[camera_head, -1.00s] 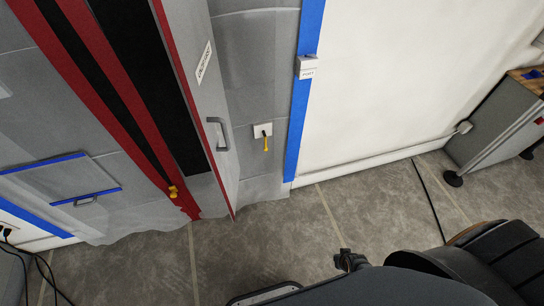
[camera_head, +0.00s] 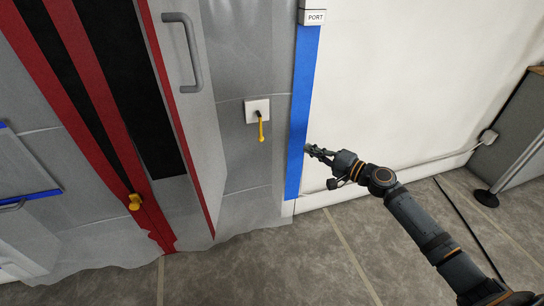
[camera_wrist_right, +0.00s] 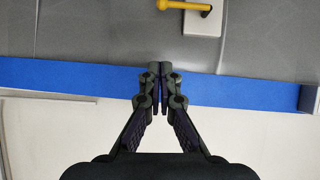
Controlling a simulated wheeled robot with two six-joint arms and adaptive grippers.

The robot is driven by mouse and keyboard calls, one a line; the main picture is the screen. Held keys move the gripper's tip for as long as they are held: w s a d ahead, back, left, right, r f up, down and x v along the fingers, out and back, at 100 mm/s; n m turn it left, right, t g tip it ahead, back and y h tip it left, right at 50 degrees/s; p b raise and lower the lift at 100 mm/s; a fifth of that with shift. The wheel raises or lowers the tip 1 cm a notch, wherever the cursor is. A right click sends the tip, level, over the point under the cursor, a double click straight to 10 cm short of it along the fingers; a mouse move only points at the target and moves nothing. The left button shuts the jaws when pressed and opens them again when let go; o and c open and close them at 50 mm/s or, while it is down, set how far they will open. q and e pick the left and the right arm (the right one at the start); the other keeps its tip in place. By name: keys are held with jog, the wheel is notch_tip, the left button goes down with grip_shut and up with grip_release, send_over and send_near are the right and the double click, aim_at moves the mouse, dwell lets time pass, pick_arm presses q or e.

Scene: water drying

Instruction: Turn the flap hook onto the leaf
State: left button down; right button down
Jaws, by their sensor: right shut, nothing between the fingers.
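The yellow hook (camera_head: 262,129) hangs down from a white plate (camera_head: 257,109) on the grey sheeted wall. In the right wrist view the yellow hook (camera_wrist_right: 184,5) lies sideways at the top edge, partly cut off. The grey leaf (camera_head: 189,130), red-edged with a grey handle (camera_head: 187,52), stands left of the hook; the two are apart. My right gripper (camera_head: 308,149) is at the blue tape, right of and slightly below the hook, not touching it. Its fingers (camera_wrist_right: 160,68) are shut and empty. My left gripper is not in view.
Blue tape (camera_head: 300,120) borders the sheeting beside a white wall (camera_head: 410,80). A white box marked PORT (camera_head: 313,16) is above. A yellow knob (camera_head: 135,201) sits low on the red strip. A grey cabinet (camera_head: 515,125) stands right. The floor (camera_head: 290,255) is clear in front.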

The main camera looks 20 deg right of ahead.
aim_at(260, 129)
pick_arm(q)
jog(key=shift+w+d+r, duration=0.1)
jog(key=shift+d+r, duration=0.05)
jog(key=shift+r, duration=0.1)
pick_arm(e)
jog(key=shift+s+a+r+y, duration=0.15)
jog(key=shift+a+r+y, duration=0.15)
jog(key=shift+a+r, duration=0.3)
jog(key=shift+r, duration=0.1)
